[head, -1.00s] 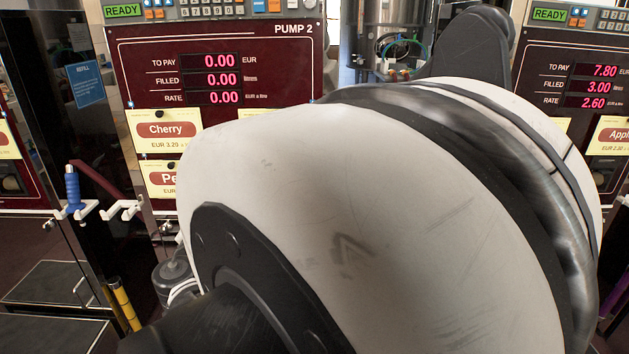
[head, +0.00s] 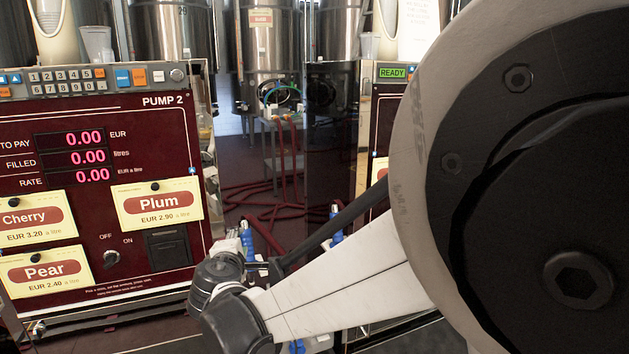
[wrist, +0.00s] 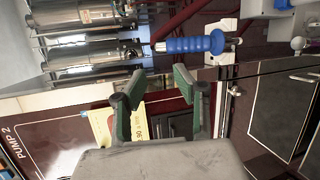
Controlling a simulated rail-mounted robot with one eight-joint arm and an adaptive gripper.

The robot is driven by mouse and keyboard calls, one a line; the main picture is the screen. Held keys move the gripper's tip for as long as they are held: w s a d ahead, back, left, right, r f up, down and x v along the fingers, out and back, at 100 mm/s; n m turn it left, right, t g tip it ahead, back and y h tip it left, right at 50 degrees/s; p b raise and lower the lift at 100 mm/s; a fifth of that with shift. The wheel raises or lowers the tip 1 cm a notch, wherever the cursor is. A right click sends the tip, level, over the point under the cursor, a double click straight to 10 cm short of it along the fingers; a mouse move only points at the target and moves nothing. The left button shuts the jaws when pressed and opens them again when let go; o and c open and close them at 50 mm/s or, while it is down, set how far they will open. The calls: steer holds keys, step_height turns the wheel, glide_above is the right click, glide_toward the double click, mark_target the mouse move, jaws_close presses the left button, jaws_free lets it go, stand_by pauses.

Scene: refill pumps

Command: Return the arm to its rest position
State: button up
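My gripper (wrist: 158,76) shows in the wrist view with its two green-padded fingers spread apart and nothing between them. My arm (head: 345,285) fills the right side of the head view. Its pale forearm reaches down and left to a dark wrist joint in front of the lower right of Pump 2 (head: 95,118). The fingers are hard to make out in the head view. In the wrist view, the tilted Pump 2 front (wrist: 60,130) lies behind and left of the fingers. A blue-handled nozzle (wrist: 190,45) sits beyond the fingertips, apart from them.
Pump 2 carries Cherry, Pear and Plum (head: 158,204) cards and reads 0.00. Steel tanks (head: 265,60) stand behind. Red hoses (head: 262,215) lie on the floor in the gap between the pumps. Another pump with a READY display (head: 391,73) is partly hidden by my arm.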

steer(key=s+d+r+m+g+h+p, duration=0.1)
steer(key=s+d+r+m, duration=0.15)
steer(key=d, duration=0.65)
steer(key=s+d+r+m+g+h, duration=0.1)
steer(key=s+d+m+g, duration=0.2)
steer(key=d, duration=0.6)
steer(key=s+d+r+m+h+p, duration=0.1)
steer(key=s+d+r+m, duration=0.1)
steer(key=d+m, duration=0.5)
steer(key=s+d+f+m+g, duration=0.1)
steer(key=s+d+m, duration=0.1)
steer(key=s+d, duration=0.2)
steer(key=s+d+f+m+g+y+p, duration=0.1)
steer(key=s+d+m, duration=0.2)
steer(key=s, duration=0.8)
steer(key=s+d+f+m+g+p, duration=0.1)
steer(key=s+d+m+g, duration=0.1)
steer(key=s+d, duration=0.4)
steer(key=shift+s+d+f+m, duration=0.2)
steer(key=shift+s+d+m, duration=0.15)
steer(key=shift+s+m, duration=0.4)
